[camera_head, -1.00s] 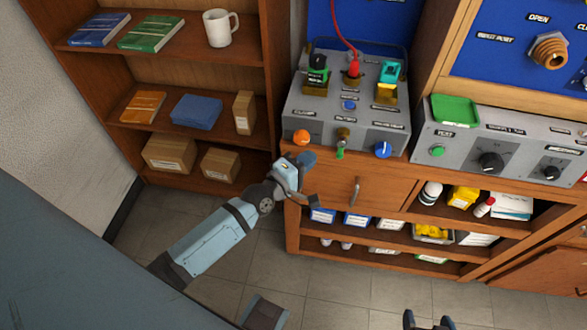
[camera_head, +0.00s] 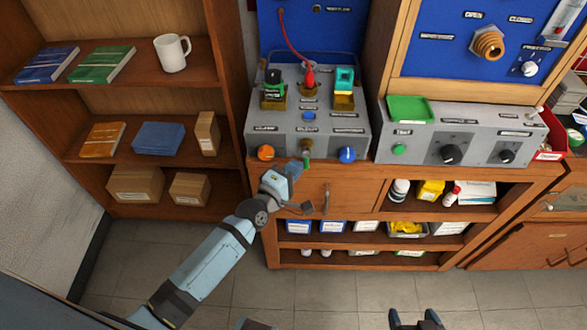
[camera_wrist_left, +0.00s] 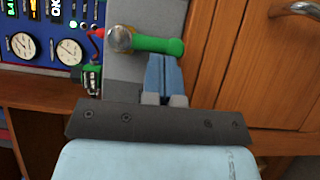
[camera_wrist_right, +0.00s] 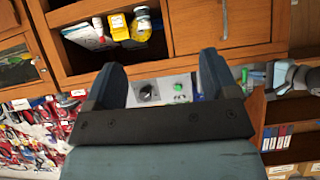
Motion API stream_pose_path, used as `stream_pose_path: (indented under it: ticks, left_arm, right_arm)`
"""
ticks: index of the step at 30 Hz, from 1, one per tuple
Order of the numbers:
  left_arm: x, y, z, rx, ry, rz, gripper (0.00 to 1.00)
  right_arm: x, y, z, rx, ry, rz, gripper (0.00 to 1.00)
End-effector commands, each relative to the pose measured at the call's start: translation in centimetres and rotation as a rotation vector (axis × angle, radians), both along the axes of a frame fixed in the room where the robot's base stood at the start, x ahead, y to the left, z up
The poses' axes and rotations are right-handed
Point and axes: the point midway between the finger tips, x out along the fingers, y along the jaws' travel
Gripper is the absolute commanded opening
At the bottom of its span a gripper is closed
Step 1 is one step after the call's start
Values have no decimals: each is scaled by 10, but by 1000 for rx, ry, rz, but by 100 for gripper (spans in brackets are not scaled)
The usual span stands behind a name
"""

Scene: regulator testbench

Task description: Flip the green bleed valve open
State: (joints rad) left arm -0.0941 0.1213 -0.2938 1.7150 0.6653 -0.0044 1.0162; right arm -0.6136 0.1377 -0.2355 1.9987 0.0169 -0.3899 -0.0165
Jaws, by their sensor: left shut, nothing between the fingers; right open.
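The green bleed valve lever (camera_head: 306,161) hangs down from its brass fitting (camera_head: 306,146) on the front of the grey console, between an orange knob and a blue knob. In the left wrist view the green lever (camera_wrist_left: 157,44) extends sideways from the round brass fitting (camera_wrist_left: 120,39). My left gripper (camera_head: 294,168) is shut and empty, just left of the lever's lower end. In the left wrist view its fingertips (camera_wrist_left: 164,60) are right beside the lever's free end; I cannot tell whether they touch. My right gripper (camera_head: 417,318) is open and empty, low at the front.
The orange knob (camera_head: 266,153) and blue knob (camera_head: 347,155) flank the valve. A wooden cabinet with a drawer handle (camera_head: 326,199) is below the console (camera_head: 335,130). A second grey panel (camera_head: 470,132) stands to the right. A bookshelf (camera_head: 225,115) is at left.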

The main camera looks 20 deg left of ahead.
Motion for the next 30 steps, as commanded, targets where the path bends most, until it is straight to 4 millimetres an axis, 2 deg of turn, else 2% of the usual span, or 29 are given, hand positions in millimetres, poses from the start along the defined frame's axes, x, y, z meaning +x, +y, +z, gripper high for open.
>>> stream_pose_path:
  ticks: [1,20,26,30]
  left_arm:
    - [0,-1,-4,-12,-5,-1,0]
    - [2,-5,-7,-121,-36,0,0]
    - [3,-10,-13,-217,-64,-1,0]
    - [5,-11,-18,-326,-96,-1,0]
  right_arm:
    - [0,0,-5,1,1,-1,80]
    - [3,1,-22,18,18,-12,80]
    - [5,3,-39,33,30,-20,80]
    - [7,5,-61,48,47,-29,80]
